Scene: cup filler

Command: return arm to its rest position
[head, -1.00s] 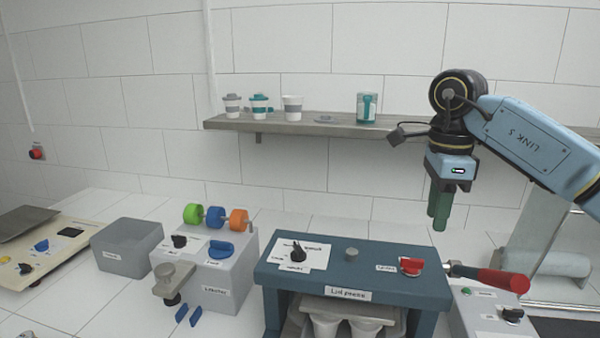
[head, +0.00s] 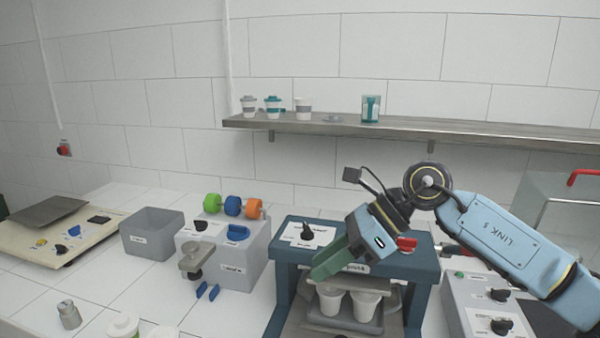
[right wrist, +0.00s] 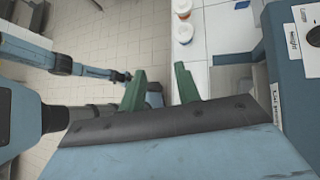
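My right gripper (head: 318,270) has green fingers and hangs tilted in front of the blue lid press (head: 289,241), pointing down and to the left. In the right wrist view the two fingers of my right gripper (right wrist: 160,70) stand apart with nothing between them. The right arm comes in from the right side and covers part of the press top. My left gripper does not show in the head view. In the right wrist view another blue arm of mine reaches in from the upper left, and its end is too small and partly hidden to read.
Two white cups (head: 330,300) stand in the lid press. A grey machine with coloured rolls (head: 233,206), a grey bin (head: 150,233) and a cream scale (head: 55,245) stand to the left. A shelf (head: 400,127) with cups runs along the wall. A control box (head: 468,297) stands right of the press.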

